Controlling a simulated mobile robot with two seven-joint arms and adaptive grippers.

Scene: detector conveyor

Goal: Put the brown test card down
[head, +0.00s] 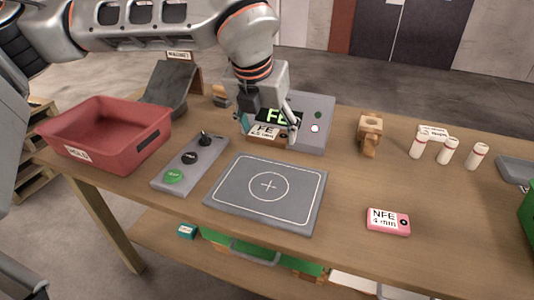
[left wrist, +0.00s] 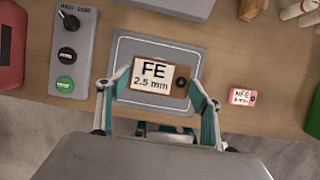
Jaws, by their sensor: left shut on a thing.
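The brown test card (head: 267,133), with a white label reading FE 2.5 mm, is held in my left gripper (head: 268,122). It also shows in the left wrist view (left wrist: 150,77), between the two fingers, with its label facing up. In the head view the card is in front of the grey detector box (head: 317,128), whose screen it and the gripper partly cover. The grey pad with a circle and cross (head: 226,188) lies in front of it; in the wrist view the card covers the pad's middle. My right gripper is not in view.
A pink NFE card (head: 388,221) lies right of the pad. A control panel with a green button (head: 190,163) and a red HOLD tray (head: 103,133) are at left. A wooden piece (head: 370,134) and white cylinders (head: 447,151) stand behind at right. The pad's surface is clear.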

